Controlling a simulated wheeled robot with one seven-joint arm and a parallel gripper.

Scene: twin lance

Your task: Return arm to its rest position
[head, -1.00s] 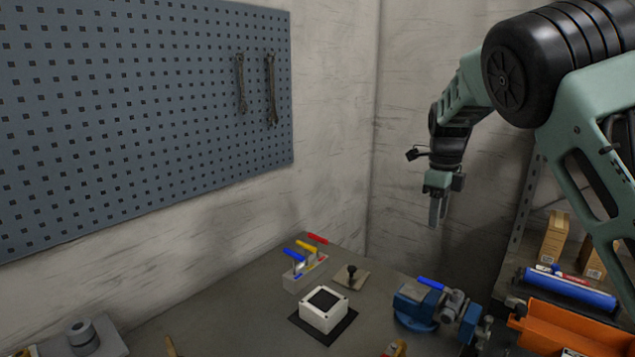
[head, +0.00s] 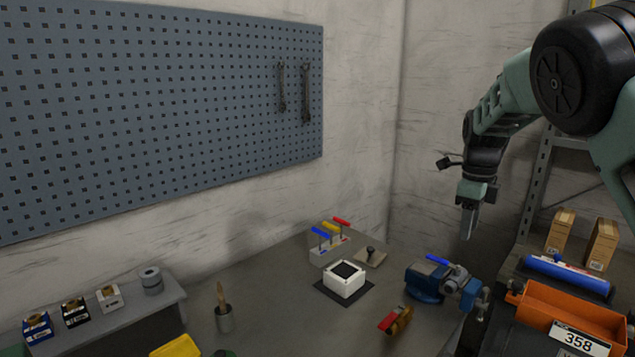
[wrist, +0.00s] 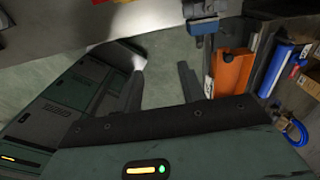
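My gripper (head: 469,222) hangs from my arm at the right of the head view, fingers pointing down, above and behind the blue vise (head: 432,280). In the wrist view my gripper's two fingers (wrist: 160,88) stand apart with floor showing between them, and nothing is held. My arm is bent, its elbow high at the upper right of the head view.
The grey workbench (head: 275,325) carries a white box (head: 345,279), a rack of coloured-handled tools (head: 328,243) and a red-handled tool (head: 396,320). An orange bin (head: 570,310) marked 358 stands at right. A pegboard (head: 150,105) covers the left wall. Air around my gripper is clear.

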